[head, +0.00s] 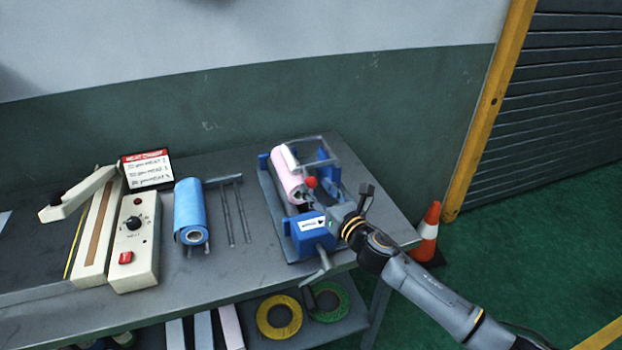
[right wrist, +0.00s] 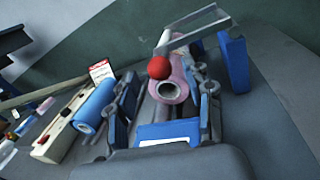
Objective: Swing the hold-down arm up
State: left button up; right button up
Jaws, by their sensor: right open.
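The blue film stand (head: 307,238) is on the right part of the grey table, with a pink roll (head: 287,178) in it. A grey hold-down arm (head: 289,158) with a red ball knob (head: 311,182) lies at the pink roll. In the right wrist view the arm (right wrist: 195,27) runs from the red knob (right wrist: 159,68) up to the right, across the roll (right wrist: 184,78). My right gripper (head: 327,190) is open beside the knob; in the wrist view its fingers (right wrist: 166,90) stand either side of the knob and roll end. Contact with the knob cannot be told.
A blue roll (head: 189,208) and a grey T-shaped rack (head: 232,205) lie left of the stand. A heat sealer (head: 133,240) and a red-headed sign (head: 147,170) are further left. A crank (head: 318,270) juts from the stand's front. A traffic cone (head: 429,230) stands beyond the table's right edge.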

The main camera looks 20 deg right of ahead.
aim_at(315, 186)
jog(key=shift+x, duration=1.85)
jog(key=shift+c, duration=0.2)
grip_shut()
